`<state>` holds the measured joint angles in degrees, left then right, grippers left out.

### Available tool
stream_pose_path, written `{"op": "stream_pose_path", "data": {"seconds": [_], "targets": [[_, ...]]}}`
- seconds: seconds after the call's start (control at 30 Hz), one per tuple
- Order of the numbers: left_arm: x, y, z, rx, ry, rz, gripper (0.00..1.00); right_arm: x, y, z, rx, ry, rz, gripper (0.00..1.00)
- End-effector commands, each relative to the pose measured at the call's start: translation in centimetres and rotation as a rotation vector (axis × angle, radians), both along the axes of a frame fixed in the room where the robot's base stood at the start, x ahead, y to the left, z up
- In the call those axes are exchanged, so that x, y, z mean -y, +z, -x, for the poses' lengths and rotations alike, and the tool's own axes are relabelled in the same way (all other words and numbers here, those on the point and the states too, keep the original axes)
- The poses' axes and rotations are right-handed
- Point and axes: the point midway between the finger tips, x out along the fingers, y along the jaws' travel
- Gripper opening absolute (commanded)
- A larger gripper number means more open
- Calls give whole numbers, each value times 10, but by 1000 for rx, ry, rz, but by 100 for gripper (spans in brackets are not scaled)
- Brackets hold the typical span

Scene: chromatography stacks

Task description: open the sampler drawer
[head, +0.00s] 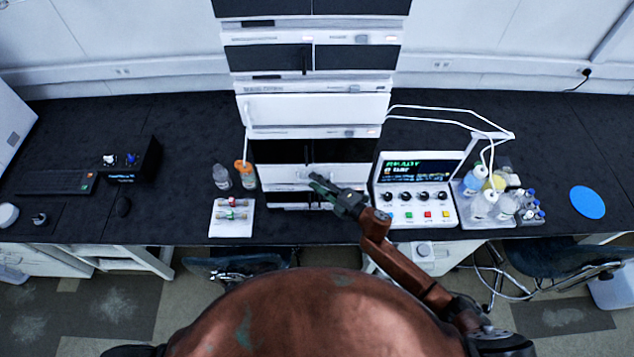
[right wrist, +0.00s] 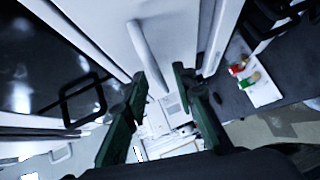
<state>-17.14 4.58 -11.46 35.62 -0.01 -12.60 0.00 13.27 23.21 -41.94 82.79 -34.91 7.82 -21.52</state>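The instrument stack (head: 318,110) stands at the middle of the bench. A white drawer front (head: 345,175) low in the stack faces me; I take it for the sampler drawer. My right gripper (head: 322,186) is in front of it. In the right wrist view the right gripper (right wrist: 158,80) has its two green fingers apart. A pale bar handle (right wrist: 145,50) runs down the white front, its near end close to the gap between the fingertips. I cannot tell whether the fingers touch it. My left gripper is not in view.
A control box with a screen (head: 417,188) and a tray of bottles (head: 515,215) stand right of the stack. A blue disc (head: 587,202) lies far right. The bench between keyboard and rack is mostly clear.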

Motion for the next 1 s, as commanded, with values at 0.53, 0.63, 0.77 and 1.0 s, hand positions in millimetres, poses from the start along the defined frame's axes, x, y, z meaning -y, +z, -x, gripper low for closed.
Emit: {"op": "stream_pose_path", "data": {"seconds": [0.53, 0.63, 0.77, 1.0], "targets": [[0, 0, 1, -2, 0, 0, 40, 1, 0, 0, -1, -1, 0, 0], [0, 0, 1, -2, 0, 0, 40, 1, 0, 0, -1, -1, 0, 0], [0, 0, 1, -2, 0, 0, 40, 1, 0, 0, -1, -1, 0, 0], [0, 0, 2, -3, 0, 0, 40, 1, 0, 0, -1, -1, 0, 0]]}}
